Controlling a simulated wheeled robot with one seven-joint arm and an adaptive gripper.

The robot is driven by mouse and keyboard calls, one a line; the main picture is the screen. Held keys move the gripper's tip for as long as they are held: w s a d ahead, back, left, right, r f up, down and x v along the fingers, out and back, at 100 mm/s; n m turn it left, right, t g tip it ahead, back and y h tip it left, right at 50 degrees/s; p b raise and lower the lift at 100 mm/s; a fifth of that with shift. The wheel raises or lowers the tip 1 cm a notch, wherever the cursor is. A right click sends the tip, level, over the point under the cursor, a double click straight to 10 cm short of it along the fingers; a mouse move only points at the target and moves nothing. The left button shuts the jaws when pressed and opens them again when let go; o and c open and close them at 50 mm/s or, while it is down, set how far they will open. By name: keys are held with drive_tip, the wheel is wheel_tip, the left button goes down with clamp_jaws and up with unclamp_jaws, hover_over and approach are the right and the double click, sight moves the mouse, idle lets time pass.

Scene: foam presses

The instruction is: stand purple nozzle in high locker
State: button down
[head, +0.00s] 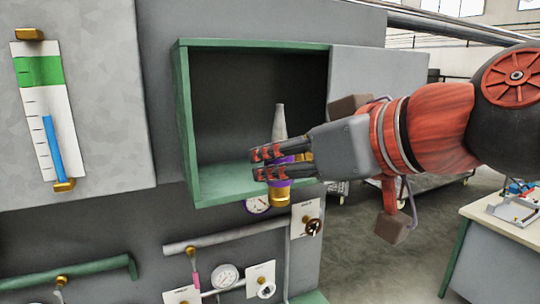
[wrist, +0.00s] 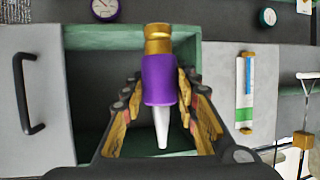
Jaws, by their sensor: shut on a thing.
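The purple nozzle (head: 279,124) has a grey cone tip, a purple middle and a brass base. My gripper (head: 258,164) is shut on its purple middle, which the fingers partly hide in the head view. The nozzle is upright, cone up, in front of the locker's opening. It also shows between the fingers in the wrist view (wrist: 159,80), where the picture is upside down. The high locker (head: 187,120) is a green-framed box, open at the front, with a dark inside. In the head view the brass base overlaps the locker's front lower edge and reaches below it.
A grey door panel (head: 385,85) is at the opening's right; its black handle (wrist: 28,93) shows in the wrist view. A level gauge (head: 45,110) hangs at left. Pipes, a dial (head: 225,277) and valves sit below. A workbench (head: 500,225) stands at right. The visible locker floor is bare.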

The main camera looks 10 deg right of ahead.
drive_tip(key=shift+w+a+f+p, duration=0.25)
drive_tip(key=shift+w+a+p, duration=0.9)
drive_tip(key=shift+w, duration=1.85)
drive_tip(key=shift+w+a+f+p, duration=0.3)
drive_tip(key=shift+w+a+p, duration=0.3)
drive_tip(key=shift+w+p, duration=1.75)
drive_tip(key=shift+w+a+f+p, duration=0.25)
drive_tip(key=shift+w+a+p, duration=0.55)
drive_tip(key=shift+w, duration=2.9)
drive_tip(key=shift+a+f+b, duration=0.1)
drive_tip(key=shift+f+b, duration=0.35)
drive_tip(key=shift+b, duration=0.5)
drive_tip(key=c, duration=1.3)
unclamp_jaws()
drive_tip(key=shift+f, duration=0.1)
